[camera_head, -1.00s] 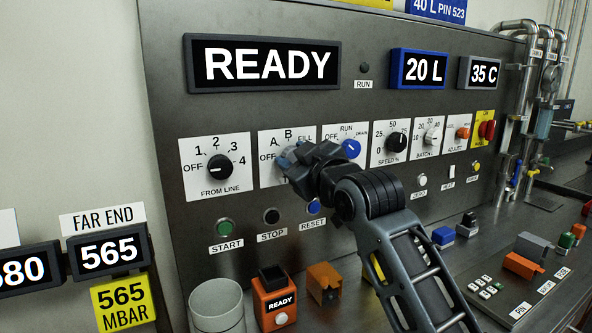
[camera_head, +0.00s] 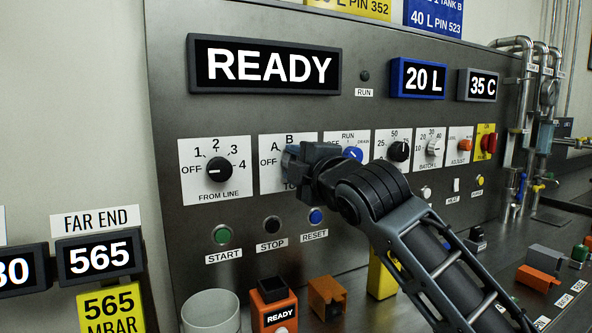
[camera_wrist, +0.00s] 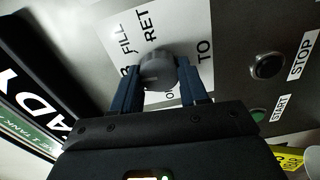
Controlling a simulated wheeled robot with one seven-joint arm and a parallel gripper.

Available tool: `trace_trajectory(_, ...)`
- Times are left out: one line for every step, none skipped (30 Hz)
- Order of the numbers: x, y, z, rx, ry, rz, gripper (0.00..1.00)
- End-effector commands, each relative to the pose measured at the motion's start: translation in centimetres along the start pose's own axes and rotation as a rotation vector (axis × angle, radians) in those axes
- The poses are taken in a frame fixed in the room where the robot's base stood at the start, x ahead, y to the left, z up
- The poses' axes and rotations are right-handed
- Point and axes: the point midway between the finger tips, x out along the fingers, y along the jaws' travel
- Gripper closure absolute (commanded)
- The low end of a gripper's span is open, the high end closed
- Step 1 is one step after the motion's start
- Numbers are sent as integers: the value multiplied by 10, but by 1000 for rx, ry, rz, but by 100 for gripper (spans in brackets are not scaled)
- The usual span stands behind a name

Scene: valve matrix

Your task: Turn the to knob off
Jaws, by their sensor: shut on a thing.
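The TO knob is a grey round knob on a white plate (camera_head: 269,180) marked OFF, A, B, with FILL and RET showing in the wrist view. In the wrist view the TO knob (camera_wrist: 156,67) sits between the two blue fingers of my gripper (camera_wrist: 159,76), which is shut on it. In the head view my gripper (camera_head: 296,163) covers the knob and the right part of its plate. The knob's pointer is hidden, so its setting cannot be told.
The FROM LINE knob (camera_head: 219,170) is to the left and the blue RUN/DRAIN knob (camera_head: 352,154) close to the right. START (camera_head: 222,235), STOP (camera_head: 271,224) and RESET (camera_head: 316,216) buttons lie below. A READY display (camera_head: 264,65) is above.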

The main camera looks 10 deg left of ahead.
Motion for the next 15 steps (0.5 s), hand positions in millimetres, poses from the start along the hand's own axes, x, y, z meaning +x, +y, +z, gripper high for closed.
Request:
trace_trajectory(0,-2,0,-46,1,-2,87)
trace_trajectory(0,-3,0,-76,1,-2,87)
trace_trajectory(0,-2,0,-113,0,-2,87)
trace_trajectory(0,-3,0,-142,1,-2,87)
trace_trajectory(0,-2,0,-170,1,-1,87)
trace_trajectory(0,-3,0,-208,1,-2,87)
trace_trajectory(0,-3,0,-237,0,-2,87)
trace_trajectory(0,-3,0,-266,0,-1,87)
trace_trajectory(0,-3,0,-305,1,-2,87)
trace_trajectory(0,-3,0,-331,1,-2,87)
trace_trajectory(0,-3,0,-360,1,-3,87)
trace_trajectory(0,-3,0,-398,1,-3,87)
trace_trajectory(0,-3,0,-427,1,-3,87)
trace_trajectory(0,-4,0,-455,1,-4,87)
trace_trajectory(0,-4,1,-494,1,-3,87)
